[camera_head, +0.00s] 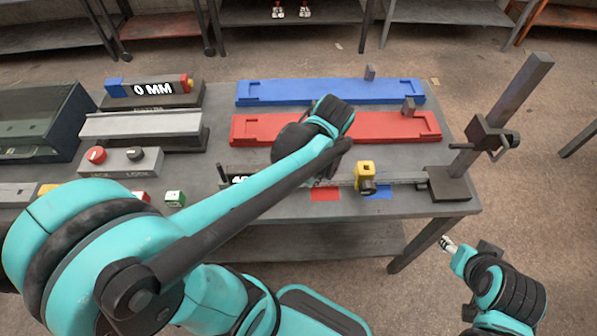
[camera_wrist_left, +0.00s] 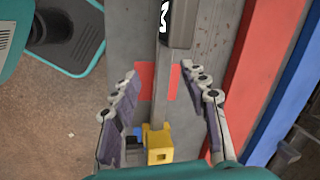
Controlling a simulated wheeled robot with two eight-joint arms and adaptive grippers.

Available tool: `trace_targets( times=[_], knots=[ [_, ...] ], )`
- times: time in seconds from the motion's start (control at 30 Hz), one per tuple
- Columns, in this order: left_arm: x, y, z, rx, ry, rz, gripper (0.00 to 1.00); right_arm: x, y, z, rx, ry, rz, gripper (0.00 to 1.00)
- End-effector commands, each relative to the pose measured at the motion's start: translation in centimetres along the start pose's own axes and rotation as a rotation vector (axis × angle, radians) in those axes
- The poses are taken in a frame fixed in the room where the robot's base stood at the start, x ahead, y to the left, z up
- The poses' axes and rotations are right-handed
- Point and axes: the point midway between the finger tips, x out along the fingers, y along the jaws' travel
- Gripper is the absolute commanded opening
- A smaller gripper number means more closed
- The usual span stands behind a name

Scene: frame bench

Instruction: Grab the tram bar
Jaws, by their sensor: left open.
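The tram bar (camera_head: 402,182) is a long thin grey bar near the front edge of the bench, partly hidden by my left arm. It carries a yellow slider (camera_head: 365,174) and a dark display block (camera_head: 236,180). In the left wrist view the bar (camera_wrist_left: 162,84) runs up the middle, with the yellow slider (camera_wrist_left: 159,148) close to the camera and the display block (camera_wrist_left: 179,22) at the top. My left gripper (camera_wrist_left: 160,70) is open above it, a finger on either side in the picture. Whether they touch is unclear. My right gripper (camera_head: 447,243) is off the bench's right front corner.
A red frame rail (camera_head: 285,130) and a blue one (camera_head: 300,91) lie behind the bar. A clamp post (camera_head: 515,98) stands at the right end. A "0 MM" display (camera_head: 153,87), button box (camera_head: 120,160) and small blocks fill the left.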

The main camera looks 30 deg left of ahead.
Motion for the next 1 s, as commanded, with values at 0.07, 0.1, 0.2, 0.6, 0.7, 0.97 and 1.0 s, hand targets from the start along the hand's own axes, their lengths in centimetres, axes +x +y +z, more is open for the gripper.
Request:
trace_targets(
  times=[0.07,0.1,0.2,0.6,0.7,0.97,1.0],
  knots=[
    [0.3,-0.8,-0.5,0.091,-0.073,0.023,0.45,-0.7,0.0,-0.5,0.000,0.000,0.000,0.49],
    [0.7,-1.1,-0.6,0.135,-0.109,0.036,0.45,-0.9,0.0,-0.6,0.000,0.000,0.000,0.49],
    [1.4,-1.6,-0.8,0.232,-0.187,0.071,0.45,-1.3,0.0,-0.9,0.000,0.000,0.000,0.49],
    [4.6,-1.7,-0.4,0.360,-0.289,0.133,0.45,-1.0,0.0,-0.7,0.000,0.000,0.000,0.49],
    [5.5,-1.7,-0.1,0.360,-0.288,0.132,0.45,-0.7,0.0,-0.5,0.000,0.000,0.000,0.49],
    [8.9,-1.1,0.7,0.359,-0.287,0.131,0.45,0.8,0.0,0.6,0.000,0.000,0.000,0.49],
    [9.4,-1.1,0.9,0.358,-0.287,0.131,0.45,1.0,0.0,0.7,0.000,0.000,0.000,0.49]
  ],
)
